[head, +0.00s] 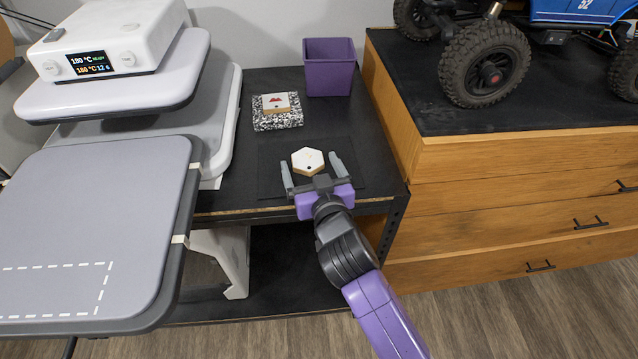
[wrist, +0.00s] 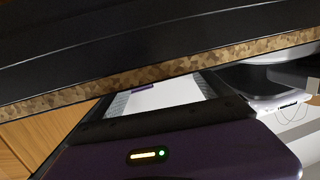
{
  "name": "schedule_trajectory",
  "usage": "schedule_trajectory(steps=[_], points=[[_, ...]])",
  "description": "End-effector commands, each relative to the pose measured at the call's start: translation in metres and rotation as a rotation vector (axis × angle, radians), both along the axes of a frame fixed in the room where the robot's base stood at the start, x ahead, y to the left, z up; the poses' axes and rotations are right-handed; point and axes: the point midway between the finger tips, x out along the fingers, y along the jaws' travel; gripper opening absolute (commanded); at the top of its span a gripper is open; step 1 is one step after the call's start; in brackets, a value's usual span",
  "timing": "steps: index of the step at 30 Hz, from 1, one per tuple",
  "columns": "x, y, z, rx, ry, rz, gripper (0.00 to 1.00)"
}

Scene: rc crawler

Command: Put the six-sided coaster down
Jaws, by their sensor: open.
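The six-sided coaster (head: 308,161) is pale, with a small dark hole. It appears to lie flat on a dark mat (head: 266,180) near the front of the black table. My gripper (head: 313,167) is open, with its grey fingers on either side of the coaster and visible gaps in the head view. The wrist view shows my gripper's purple body and fingers (wrist: 170,97) below the table edge in the picture. I cannot clearly make out the coaster there.
Behind the coaster, a speckled block (head: 278,121) carries a pale tile with a red mark (head: 276,103). A purple bin (head: 329,68) stands at the back. A heat press (head: 110,100) is at left. A wooden drawer cabinet (head: 500,155) bearing a crawler (head: 490,62) is at right.

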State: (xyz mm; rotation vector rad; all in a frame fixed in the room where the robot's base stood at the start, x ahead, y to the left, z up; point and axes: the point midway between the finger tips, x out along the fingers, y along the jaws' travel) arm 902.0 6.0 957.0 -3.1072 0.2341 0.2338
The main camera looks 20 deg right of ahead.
Motion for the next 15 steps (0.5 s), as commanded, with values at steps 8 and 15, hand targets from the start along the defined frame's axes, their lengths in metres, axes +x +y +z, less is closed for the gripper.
schedule_trajectory(steps=[8, 15], points=[[-0.057, 0.008, 0.005, -0.001, 0.001, 0.001, 0.89], [-0.096, 0.014, 0.012, 0.001, 0.002, 0.0, 0.89]])
